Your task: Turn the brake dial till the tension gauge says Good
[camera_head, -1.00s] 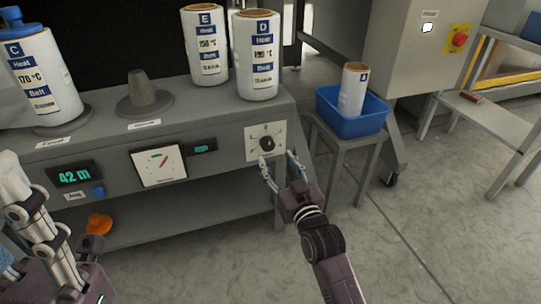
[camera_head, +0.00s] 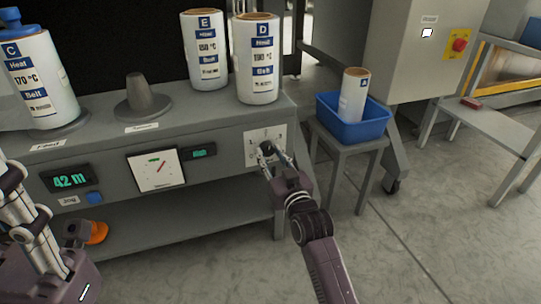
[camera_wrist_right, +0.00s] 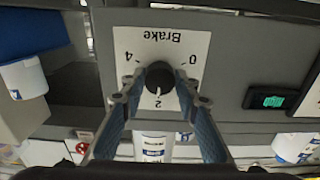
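The black brake dial (camera_wrist_right: 160,76) sits on a white plate (camera_wrist_right: 190,45) marked "Brake", upside down in the right wrist view. Its white mark points at 2. My right gripper (camera_wrist_right: 160,88) is open, its fingers on either side of the dial; I cannot tell whether they touch it. In the head view the right gripper (camera_head: 274,158) partly covers the dial plate. The tension gauge (camera_head: 156,169) has a green arc and a red needle; the small green display (camera_head: 199,152) beside it seems to read "High". My left gripper (camera_head: 83,233) is low at the left, its finger state unclear.
Rolls C (camera_head: 42,80), E (camera_head: 205,50) and D (camera_head: 257,58) stand on the grey bench (camera_head: 190,112) above the panel. A blue bin (camera_head: 352,124) with a roll stands on a stool to the right. A display (camera_head: 70,180) reads 42 m.

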